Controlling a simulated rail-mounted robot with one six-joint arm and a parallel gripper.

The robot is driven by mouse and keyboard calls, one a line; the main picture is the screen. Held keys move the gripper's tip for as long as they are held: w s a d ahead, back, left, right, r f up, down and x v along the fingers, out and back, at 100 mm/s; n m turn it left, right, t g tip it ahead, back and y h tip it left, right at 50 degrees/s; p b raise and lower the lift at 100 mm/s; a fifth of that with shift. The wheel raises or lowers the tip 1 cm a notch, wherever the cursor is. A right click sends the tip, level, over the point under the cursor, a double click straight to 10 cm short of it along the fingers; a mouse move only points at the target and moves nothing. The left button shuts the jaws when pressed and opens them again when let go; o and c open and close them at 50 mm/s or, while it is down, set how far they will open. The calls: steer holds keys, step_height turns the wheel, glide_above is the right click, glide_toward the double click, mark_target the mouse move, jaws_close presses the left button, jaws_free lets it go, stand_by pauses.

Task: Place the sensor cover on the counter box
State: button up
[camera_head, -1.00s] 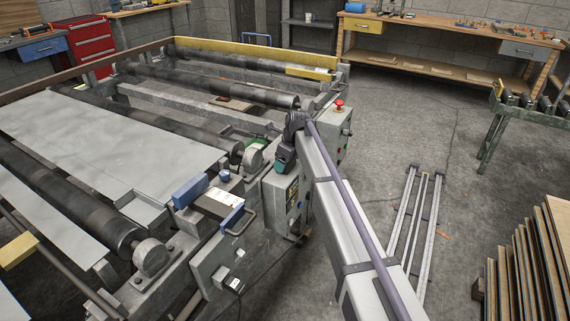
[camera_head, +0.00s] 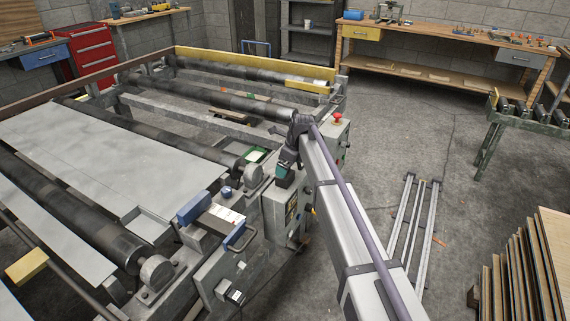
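My gripper (camera_head: 286,170) is at the far end of my arm, in the middle of the view, over the near right side of the roller machine. It is dark with a teal patch at its lower end, small and seen from behind, so its fingers and anything between them cannot be made out. A grey box with a dark panel and a yellow label (camera_head: 291,210) is on the machine's side just below it; this may be the counter box, but I cannot be sure. I cannot pick out the sensor cover with certainty.
A blue-and-grey unit with a white label (camera_head: 228,214) sits on the frame left of my arm. A red button (camera_head: 337,117) tops a grey post. Metal rails (camera_head: 412,230) lie on the floor; veneer sheets (camera_head: 520,265) stand right.

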steer(key=p+v, duration=0.4)
steer(key=v, duration=0.2)
steer(key=shift+r, duration=0.15)
steer(key=s+d+n+h, duration=0.1)
steer(key=s+d+n, duration=0.6)
steer(key=s, duration=0.5)
steer(key=s+d+n+h, duration=0.1)
steer(key=s+d+n, duration=0.6)
steer(key=s, duration=0.5)
steer(key=s+d+n+g, duration=0.1)
steer(key=s+d+n, duration=0.6)
steer(key=s, duration=0.5)
steer(key=shift+s+d+f+n+h, duration=0.35)
steer(key=shift+d+n+h, duration=0.05)
steer(key=shift+n, duration=0.5)
step_height(320, 180, up, 3)
steer(key=p, duration=0.3)
steer(key=shift+r, duration=0.2)
